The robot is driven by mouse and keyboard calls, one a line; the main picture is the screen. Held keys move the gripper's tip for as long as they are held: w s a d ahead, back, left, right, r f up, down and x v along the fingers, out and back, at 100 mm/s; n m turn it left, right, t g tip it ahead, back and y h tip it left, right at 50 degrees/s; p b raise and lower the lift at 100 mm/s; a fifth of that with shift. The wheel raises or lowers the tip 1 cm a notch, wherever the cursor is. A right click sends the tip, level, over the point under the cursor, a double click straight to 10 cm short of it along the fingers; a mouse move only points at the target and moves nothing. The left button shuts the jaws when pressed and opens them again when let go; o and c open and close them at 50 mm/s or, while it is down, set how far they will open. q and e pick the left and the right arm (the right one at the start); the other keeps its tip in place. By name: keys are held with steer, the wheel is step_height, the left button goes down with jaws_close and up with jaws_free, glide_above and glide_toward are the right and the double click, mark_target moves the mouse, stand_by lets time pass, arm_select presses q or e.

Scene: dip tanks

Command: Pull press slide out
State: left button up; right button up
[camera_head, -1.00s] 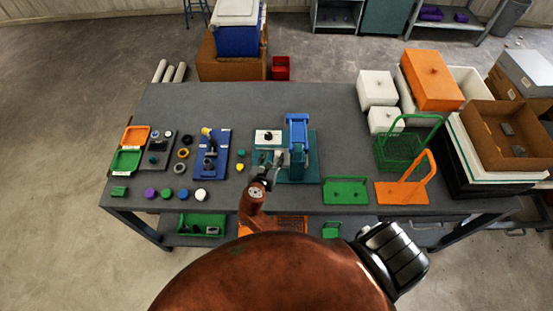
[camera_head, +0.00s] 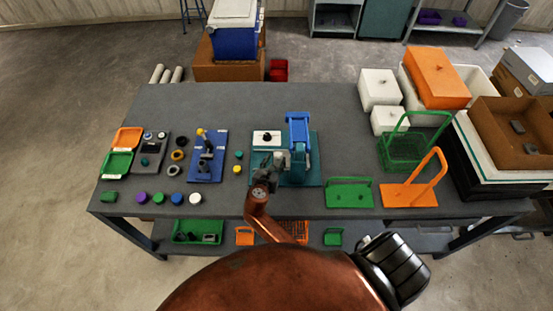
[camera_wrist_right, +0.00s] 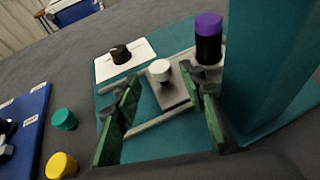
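The press (camera_head: 299,135) is blue and stands on a teal base plate (camera_head: 313,175) on the table. In the right wrist view its slide (camera_wrist_right: 173,92) is a grey plate with a white knob (camera_wrist_right: 159,70), between pale rods. A black cylinder with a purple top (camera_wrist_right: 208,38) stands at the slide's far end, beside the teal press column (camera_wrist_right: 265,60). My right gripper (camera_head: 270,169) is at the front left of the press. In the wrist view its green-padded fingers are apart, with the knob seen between their tips; contact cannot be told. My left gripper is out of view.
A white panel with a black dial (camera_wrist_right: 120,55) lies left of the slide. A teal button (camera_wrist_right: 64,119) and a yellow button (camera_wrist_right: 61,165) lie on the table nearby. A blue fixture (camera_head: 208,155) stands further left, a green holder (camera_head: 348,192) to the right.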

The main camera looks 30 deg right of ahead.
steer(key=shift+x, duration=1.2)
steer(key=shift+c, duration=0.5)
jaws_close()
